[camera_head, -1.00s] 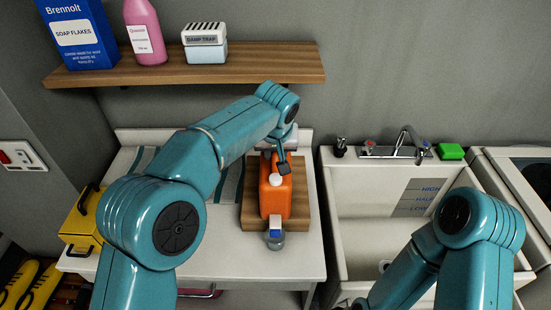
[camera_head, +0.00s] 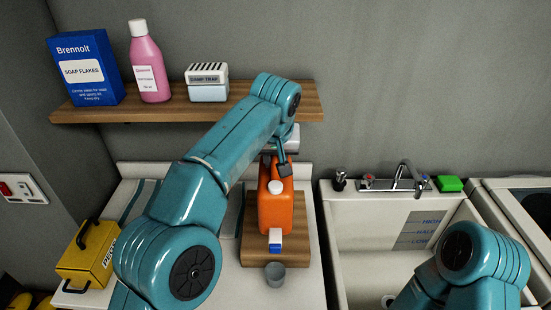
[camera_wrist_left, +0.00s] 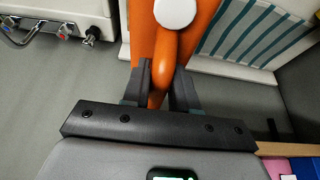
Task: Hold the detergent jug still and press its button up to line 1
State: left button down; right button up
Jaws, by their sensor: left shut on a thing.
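The orange detergent jug (camera_head: 273,210) lies on a wooden board on the white table in the head view. A white cap (camera_head: 276,187) is on its upper side. A tap with a blue and white button (camera_head: 275,241) is at its near end. A small grey cup (camera_head: 275,274) stands by the board's near edge, below the tap in the picture; no line on it is readable. My left gripper (camera_head: 284,167) is shut on the jug's handle, and the left wrist view shows its fingers (camera_wrist_left: 163,88) on either side of the orange handle (camera_wrist_left: 162,65). My right gripper is out of view.
The wooden board (camera_head: 253,248) is on the table (camera_head: 229,285). A yellow box (camera_head: 88,255) stands at left, beside a striped cloth (camera_head: 140,198). A sink (camera_head: 345,235) is at right. A shelf (camera_head: 150,108) with packages hangs above.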

pick_arm(q)
jog(key=shift+s+f+b, duration=0.1)
jog(key=shift+f+b, duration=3.8)
jog(key=shift+f, duration=0.85)
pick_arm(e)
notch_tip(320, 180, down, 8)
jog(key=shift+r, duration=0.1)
pick_arm(q)
jog(key=shift+f, duration=0.1)
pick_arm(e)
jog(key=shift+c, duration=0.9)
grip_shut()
